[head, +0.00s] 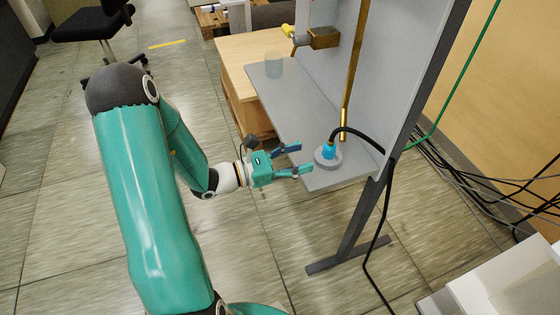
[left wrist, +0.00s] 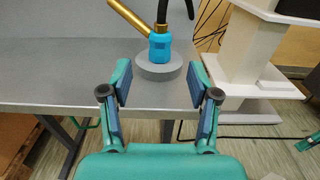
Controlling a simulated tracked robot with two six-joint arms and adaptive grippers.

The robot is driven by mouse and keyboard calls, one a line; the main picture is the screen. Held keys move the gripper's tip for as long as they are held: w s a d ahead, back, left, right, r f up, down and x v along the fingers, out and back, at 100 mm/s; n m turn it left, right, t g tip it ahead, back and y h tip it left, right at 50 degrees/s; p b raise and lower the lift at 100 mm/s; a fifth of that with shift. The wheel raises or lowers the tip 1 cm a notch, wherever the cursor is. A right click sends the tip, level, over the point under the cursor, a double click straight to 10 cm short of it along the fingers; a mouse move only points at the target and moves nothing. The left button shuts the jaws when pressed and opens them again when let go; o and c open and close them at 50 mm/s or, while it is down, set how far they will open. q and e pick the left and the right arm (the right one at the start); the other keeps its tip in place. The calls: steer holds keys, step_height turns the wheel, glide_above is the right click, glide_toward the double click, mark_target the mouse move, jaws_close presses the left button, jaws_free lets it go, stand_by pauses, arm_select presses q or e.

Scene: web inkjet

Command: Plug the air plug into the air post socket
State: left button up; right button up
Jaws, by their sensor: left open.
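The blue air plug (head: 328,151) stands upright on a round grey holder (head: 322,164) near the front end of the grey shelf, with a black hose from its top. In the left wrist view the plug (left wrist: 160,47) is straight ahead. My left gripper (head: 299,160) is open and empty, just left of the holder, its fingers pointing at it. In the left wrist view the fingertips (left wrist: 160,78) are spread to either side of the holder, apart from the plug. A brass fitting (head: 322,38) with a yellow end is on the upright panel; I cannot tell whether it is the socket.
The grey shelf (head: 283,105) joins an upright panel at right. A brass rod (head: 353,75) rises behind the plug. A clear cylinder (head: 274,65) stands farther back on the shelf. The black hose (head: 362,136) runs right and down past the frame. Open floor lies left.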

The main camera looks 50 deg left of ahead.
arm_select(q)
steer(key=v, duration=0.5)
steer(key=shift+s+a, duration=0.1)
steer(key=shift+s, duration=0.05)
stand_by(0.3)
